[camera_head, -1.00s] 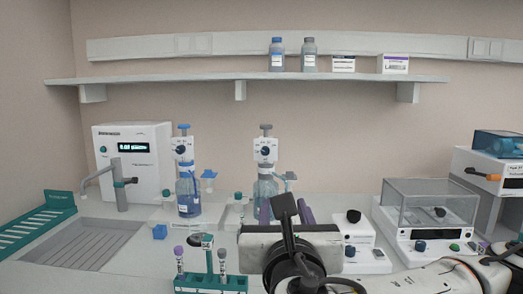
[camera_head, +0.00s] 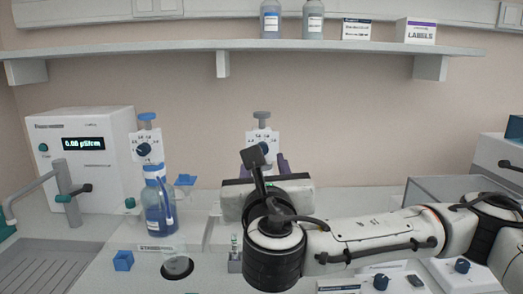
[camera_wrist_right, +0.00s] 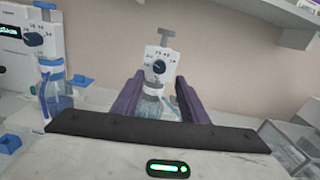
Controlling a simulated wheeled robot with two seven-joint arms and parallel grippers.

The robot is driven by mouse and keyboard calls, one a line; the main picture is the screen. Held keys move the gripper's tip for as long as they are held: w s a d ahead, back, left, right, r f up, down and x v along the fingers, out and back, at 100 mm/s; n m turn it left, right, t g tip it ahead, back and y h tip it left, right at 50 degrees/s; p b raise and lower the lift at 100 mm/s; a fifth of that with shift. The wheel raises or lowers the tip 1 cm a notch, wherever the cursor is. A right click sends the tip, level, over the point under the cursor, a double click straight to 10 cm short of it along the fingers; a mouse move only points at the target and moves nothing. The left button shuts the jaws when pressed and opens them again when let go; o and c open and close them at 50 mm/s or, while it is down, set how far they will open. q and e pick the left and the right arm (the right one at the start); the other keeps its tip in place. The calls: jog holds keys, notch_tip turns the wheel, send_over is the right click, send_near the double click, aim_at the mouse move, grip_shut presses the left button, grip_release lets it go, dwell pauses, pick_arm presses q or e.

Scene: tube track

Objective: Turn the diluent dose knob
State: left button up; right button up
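Two bottle-top dispensers each carry a white dial plate with a dark blue knob. The right dispenser (camera_head: 263,136) has a grey top, and my right gripper hides its lower part in the head view. In the right wrist view its knob (camera_wrist_right: 159,66) shows clearly, facing me. The left dispenser's knob (camera_head: 143,149) sits above a blue bottle (camera_head: 160,210). I cannot read which one is the diluent. My right gripper (camera_wrist_right: 158,84) is open; its purple fingers are apart, with the right dispenser beyond and between them, apparently untouched. My left gripper is not in view.
A white meter (camera_head: 85,155) with a lit display stands at the left, beside a tap (camera_head: 66,195) and drain area. A blue block (camera_head: 123,260) lies in front of the blue bottle. A shelf (camera_head: 330,48) runs above. A clear-lidded instrument (camera_head: 440,188) is at the right.

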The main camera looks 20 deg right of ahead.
aim_at(263, 150)
jog(key=x, duration=0.5)
jog(key=shift+w+p, duration=0.25)
jog(key=shift+p, duration=0.05)
jog(key=shift+w+d, duration=0.15)
jog(key=shift+w, duration=0.3)
grip_shut()
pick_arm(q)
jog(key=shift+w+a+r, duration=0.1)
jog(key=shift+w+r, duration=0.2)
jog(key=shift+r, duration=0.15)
pick_arm(e)
jog(key=shift+f, duration=0.1)
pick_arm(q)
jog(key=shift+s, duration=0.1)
